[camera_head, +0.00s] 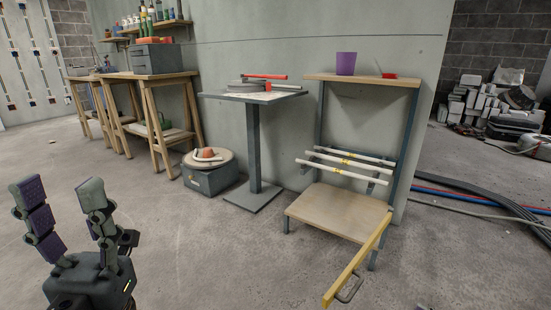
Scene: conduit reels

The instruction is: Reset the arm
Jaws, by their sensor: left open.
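My left gripper (66,213) is at the lower left of the head view. Its two padded fingers point up and stand well apart, with nothing between them. It is over the bare concrete floor, clear of the furniture. My right gripper is not in the head view.
A pedestal table (254,152) and a wooden-topped rack (330,211) with white tubes stand against the wall. A yellow bar (357,262) juts toward me from the rack. Workbenches (150,75) stand at the back left. Hoses (470,196) lie at right. The middle floor is clear.

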